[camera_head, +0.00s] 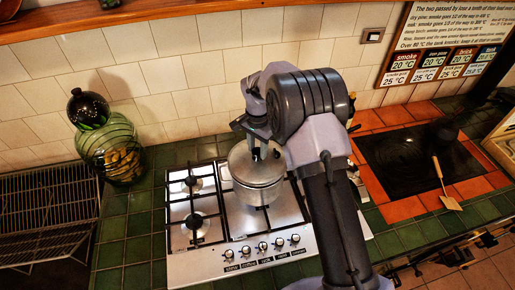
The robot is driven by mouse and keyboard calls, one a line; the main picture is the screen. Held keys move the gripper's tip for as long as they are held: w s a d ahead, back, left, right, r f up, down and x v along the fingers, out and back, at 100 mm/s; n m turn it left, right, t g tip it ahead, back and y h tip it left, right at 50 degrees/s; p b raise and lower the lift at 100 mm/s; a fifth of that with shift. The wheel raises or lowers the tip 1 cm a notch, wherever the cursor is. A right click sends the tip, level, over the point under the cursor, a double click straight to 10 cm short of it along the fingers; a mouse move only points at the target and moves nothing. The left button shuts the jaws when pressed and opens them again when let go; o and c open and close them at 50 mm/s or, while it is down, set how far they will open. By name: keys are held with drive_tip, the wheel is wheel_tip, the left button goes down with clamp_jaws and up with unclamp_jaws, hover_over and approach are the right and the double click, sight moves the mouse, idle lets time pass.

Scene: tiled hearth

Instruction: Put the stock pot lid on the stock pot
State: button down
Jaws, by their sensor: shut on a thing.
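The silver stock pot (258,195) stands on the right part of the steel gas hob. The round silver stock pot lid (246,170) is over the pot's mouth and looks roughly level. I cannot tell whether its rim rests on the pot or hangs just above it. My gripper (264,153) points down at the middle of the lid and is shut on it, at the top. The fingers and my arm hide the lid's handle and part of its right side.
The hob (230,256) has bare burners at left and knobs along its front. A green glass jar (112,152) stands left on the green tiles. A wire rack (45,225) is far left.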

drive_tip(key=shift+f+b, duration=0.8)
drive_tip(key=shift+f, duration=0.2)
idle(0.5)
drive_tip(key=c, duration=0.8)
unclamp_jaws()
wheel_tip(320, 180, up, 18)
drive_tip(key=shift+f+p, duration=0.2)
drive_tip(key=shift+p, duration=0.75)
